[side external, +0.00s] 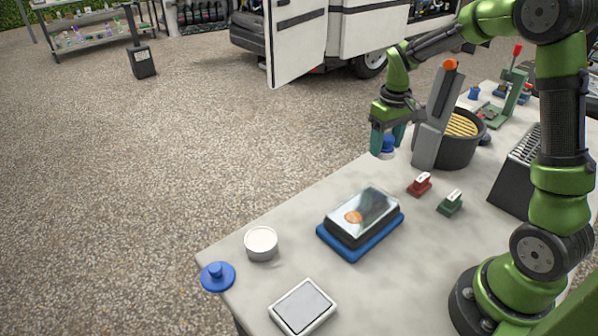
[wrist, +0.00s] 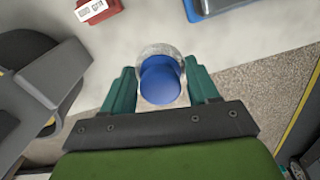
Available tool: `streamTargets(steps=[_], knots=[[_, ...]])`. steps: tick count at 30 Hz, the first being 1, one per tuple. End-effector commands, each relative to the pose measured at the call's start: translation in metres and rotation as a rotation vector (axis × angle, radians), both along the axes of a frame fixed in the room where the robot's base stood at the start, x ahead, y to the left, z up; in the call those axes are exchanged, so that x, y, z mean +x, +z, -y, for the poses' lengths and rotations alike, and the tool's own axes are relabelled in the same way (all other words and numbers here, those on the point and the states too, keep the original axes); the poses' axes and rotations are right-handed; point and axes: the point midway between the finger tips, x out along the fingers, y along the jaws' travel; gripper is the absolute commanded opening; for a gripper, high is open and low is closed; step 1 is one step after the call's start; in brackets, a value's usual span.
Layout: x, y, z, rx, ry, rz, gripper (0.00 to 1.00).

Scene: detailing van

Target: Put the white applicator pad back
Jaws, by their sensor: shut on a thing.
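My gripper (side external: 386,136) is shut on the white applicator pad (side external: 385,156), gripping it by its blue knob. It holds the pad beside the tall grey stand, near the table's far edge. In the wrist view, the blue knob sits between the teal fingers of my gripper (wrist: 162,88), and the pale, rounded rim of the pad (wrist: 160,50) shows around it. The pad's underside is hidden. A white round tub (side external: 261,243) stands open near the table's left corner. A blue disc with a knob (side external: 218,275) lies beside it at the edge.
A blue tray (side external: 360,243) bears a dark case (side external: 362,216) with a clear lid and an orange thing inside. A red block (side external: 420,184) and a green block (side external: 450,202) stand nearby. The grey stand (side external: 436,120) and dark bucket (side external: 462,145) are close to my gripper. A white-framed pad (side external: 302,306) lies in front.

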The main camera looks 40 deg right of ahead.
Motion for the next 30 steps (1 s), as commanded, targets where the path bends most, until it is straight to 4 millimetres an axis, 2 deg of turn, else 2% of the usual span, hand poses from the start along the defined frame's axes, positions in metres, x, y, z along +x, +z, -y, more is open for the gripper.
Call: streamTargets(steps=[1, 3, 7, 10, 16, 22, 27, 30], knots=[[0.011, -0.005, 0.012, 0.000, -0.020, -0.002, 0.25], [0.023, -0.007, 0.022, 0.000, -0.034, -0.001, 0.25], [0.036, -0.005, 0.029, 0.000, -0.039, 0.001, 0.25], [0.039, -0.012, 0.029, 0.002, -0.038, -0.003, 0.25], [0.038, -0.049, 0.029, 0.001, -0.036, -0.003, 0.25], [0.039, -0.069, 0.028, 0.000, -0.036, -0.001, 0.25], [0.038, -0.093, 0.028, 0.002, -0.036, -0.003, 0.25], [0.039, -0.099, 0.028, 0.000, -0.036, 0.000, 0.25]])
